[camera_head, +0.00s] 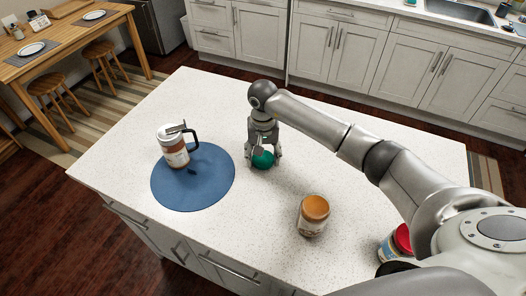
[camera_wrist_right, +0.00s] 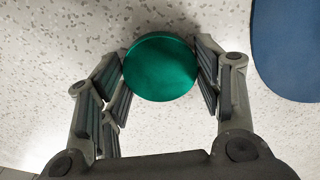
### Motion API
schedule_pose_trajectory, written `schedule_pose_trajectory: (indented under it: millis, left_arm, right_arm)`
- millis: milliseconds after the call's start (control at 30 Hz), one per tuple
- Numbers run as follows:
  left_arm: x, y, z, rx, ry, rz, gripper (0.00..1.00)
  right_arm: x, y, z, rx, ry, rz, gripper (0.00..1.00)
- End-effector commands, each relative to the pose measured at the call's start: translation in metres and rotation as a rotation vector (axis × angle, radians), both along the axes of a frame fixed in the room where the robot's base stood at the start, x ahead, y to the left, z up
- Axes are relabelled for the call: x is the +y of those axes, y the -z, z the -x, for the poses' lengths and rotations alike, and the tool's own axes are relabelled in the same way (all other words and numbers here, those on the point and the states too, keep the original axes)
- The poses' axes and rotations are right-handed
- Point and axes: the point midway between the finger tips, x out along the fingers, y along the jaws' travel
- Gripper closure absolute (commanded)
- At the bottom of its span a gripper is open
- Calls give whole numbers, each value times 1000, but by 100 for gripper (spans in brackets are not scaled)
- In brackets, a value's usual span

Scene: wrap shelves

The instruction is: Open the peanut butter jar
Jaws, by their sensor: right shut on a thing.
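My right gripper (camera_head: 263,158) is over the white counter, to the right of the blue round mat. It is shut on a green round lid (camera_head: 262,159), held by its sides. In the right wrist view the green lid (camera_wrist_right: 160,67) sits between the fingers (camera_wrist_right: 162,85). Whether it touches the counter I cannot tell. A jar (camera_head: 312,217) with a pale label and an orange-brown top stands upright, apart from the gripper, nearer the front. Whether that top is a lid or the contents is unclear. My left gripper is not in view.
A jar with a red lid (camera_head: 402,240) stands at the right, partly hidden by my arm. The counter's back left (camera_head: 195,95) is free.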

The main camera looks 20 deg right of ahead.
Motion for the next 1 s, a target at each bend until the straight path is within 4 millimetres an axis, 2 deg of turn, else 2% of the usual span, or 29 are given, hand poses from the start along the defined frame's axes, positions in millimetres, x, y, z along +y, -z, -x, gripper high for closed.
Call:
schedule_pose_trajectory:
  millis: [367, 400, 567, 867, 1000]
  left_arm:
    - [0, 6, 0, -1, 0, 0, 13]
    - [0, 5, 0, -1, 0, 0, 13]
    - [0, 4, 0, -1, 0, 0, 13]
    - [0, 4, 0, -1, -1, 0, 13]
    - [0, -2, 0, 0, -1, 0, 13]
  right_arm:
    - [0, 5, 0, -1, -1, 0, 69]
    - [0, 4, 0, -1, -1, 0, 38]
    - [0, 4, 0, 0, -1, 0, 19]
    - [0, 3, 0, 0, 0, 0, 19]
    - [0, -2, 0, 0, 0, 0, 19]
